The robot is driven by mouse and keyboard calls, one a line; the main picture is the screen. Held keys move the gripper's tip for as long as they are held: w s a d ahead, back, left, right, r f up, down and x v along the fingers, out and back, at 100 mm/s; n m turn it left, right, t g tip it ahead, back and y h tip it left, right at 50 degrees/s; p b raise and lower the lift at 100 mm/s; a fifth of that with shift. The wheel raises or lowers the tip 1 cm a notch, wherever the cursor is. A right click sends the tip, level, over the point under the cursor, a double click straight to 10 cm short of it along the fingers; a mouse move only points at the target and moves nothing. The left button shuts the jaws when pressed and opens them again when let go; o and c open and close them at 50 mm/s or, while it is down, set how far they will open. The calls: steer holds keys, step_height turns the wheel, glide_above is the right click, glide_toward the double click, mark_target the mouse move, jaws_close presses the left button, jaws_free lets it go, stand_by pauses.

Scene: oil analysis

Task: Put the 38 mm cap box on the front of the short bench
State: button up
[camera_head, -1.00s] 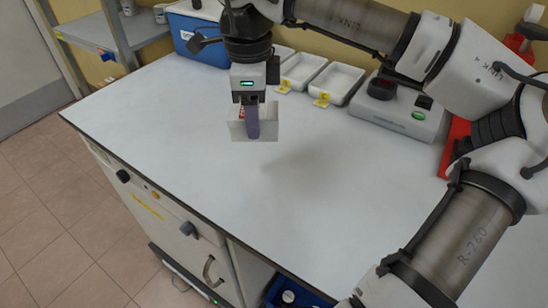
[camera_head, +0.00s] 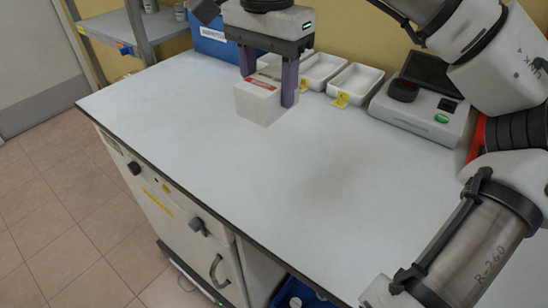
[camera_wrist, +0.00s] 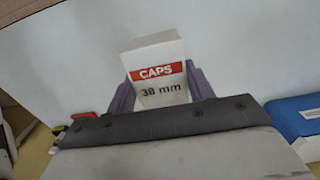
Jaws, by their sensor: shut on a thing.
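The 38 mm cap box (camera_head: 259,100) is a small white carton with a red band. In the wrist view the box (camera_wrist: 158,72) shows the label "CAPS 38 mm" facing the camera. My gripper (camera_head: 268,94) is shut on it, with one purple finger on each side. The box is held over the back left part of the white bench top (camera_head: 230,170). I cannot tell whether its underside touches the surface.
A blue box (camera_head: 213,46) is at the back left. A grey device (camera_head: 420,108) with a green button stands at the back right. The middle and front of the bench are clear.

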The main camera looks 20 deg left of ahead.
step_height(320, 180, down, 15)
steer(key=shift+r, duration=0.1)
stand_by(0.3)
steer(key=shift+b, duration=0.3)
steer(key=shift+f, duration=0.2)
steer(key=o, duration=1)
steer(key=shift+r, duration=0.2)
step_height(320, 180, up, 12)
steer(key=shift+r+p, duration=0.1)
steer(key=shift+p, duration=0.25)
